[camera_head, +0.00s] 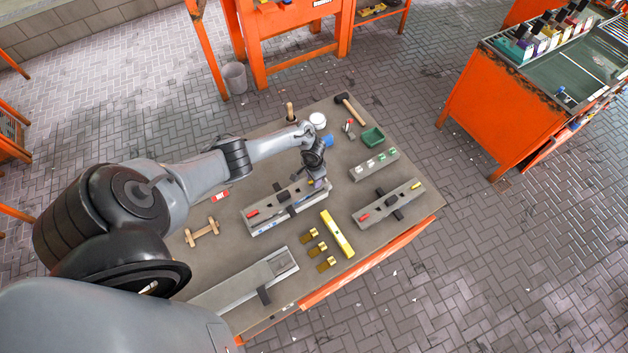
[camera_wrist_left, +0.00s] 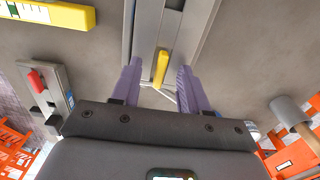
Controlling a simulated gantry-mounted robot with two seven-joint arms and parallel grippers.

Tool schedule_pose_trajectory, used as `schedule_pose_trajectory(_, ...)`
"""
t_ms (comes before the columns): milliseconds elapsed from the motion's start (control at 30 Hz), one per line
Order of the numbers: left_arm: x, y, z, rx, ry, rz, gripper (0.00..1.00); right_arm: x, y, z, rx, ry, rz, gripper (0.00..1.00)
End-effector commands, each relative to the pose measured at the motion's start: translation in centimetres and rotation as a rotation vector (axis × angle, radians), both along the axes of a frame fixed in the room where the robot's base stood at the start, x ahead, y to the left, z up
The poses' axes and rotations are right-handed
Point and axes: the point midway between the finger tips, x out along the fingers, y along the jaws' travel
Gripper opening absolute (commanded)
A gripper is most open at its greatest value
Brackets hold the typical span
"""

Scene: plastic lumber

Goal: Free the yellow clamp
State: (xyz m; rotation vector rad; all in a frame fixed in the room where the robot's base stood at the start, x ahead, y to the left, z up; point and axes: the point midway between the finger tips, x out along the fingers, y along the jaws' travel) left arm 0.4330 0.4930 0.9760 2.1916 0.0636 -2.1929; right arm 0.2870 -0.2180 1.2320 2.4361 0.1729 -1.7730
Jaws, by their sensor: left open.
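The yellow clamp (camera_wrist_left: 161,68) is a slim yellow lever on the near end of a grey channel-shaped fixture (camera_wrist_left: 147,35) in the left wrist view. My left gripper (camera_wrist_left: 158,74) is open, with one purple-grey finger on each side of the lever and a gap on both sides. In the head view, my left gripper (camera_head: 318,176) is over the right end of the middle fixture (camera_head: 285,209) and partly hides the yellow clamp there. A red clamp (camera_head: 252,213) is at that fixture's left end. My right gripper is not in view.
A second fixture (camera_head: 388,204) with red and yellow clamps stands to the right. A yellow level (camera_head: 337,234) and brass pieces (camera_head: 317,249) lie in front. A mallet (camera_head: 347,101), green tray (camera_head: 372,137) and white tub (camera_head: 317,120) sit at the back.

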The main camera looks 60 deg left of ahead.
Motion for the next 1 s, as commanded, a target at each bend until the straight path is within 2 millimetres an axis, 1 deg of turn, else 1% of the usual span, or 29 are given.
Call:
schedule_pose_trajectory(167, 0.0, 0.1, 0.5, 0.0, -0.001, 0.0, 0.45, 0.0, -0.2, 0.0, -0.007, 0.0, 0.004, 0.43)
schedule_pose_trajectory(267, 0.0, 0.1, 1.2, 0.0, 0.0, -0.001, 0.45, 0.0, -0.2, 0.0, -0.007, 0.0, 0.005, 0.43)
schedule_pose_trajectory(600, 0.0, 0.1, 4.7, 0.001, -0.001, -0.002, 0.45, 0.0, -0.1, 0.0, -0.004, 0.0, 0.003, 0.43)
schedule_pose_trajectory(800, 0.0, 0.0, 6.3, -0.001, 0.0, -0.002, 0.45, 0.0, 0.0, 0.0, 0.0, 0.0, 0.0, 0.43)
schedule_pose_trajectory(1000, 0.0, 0.0, 7.0, 0.0, 0.0, -0.001, 0.45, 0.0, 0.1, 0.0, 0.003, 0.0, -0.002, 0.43)
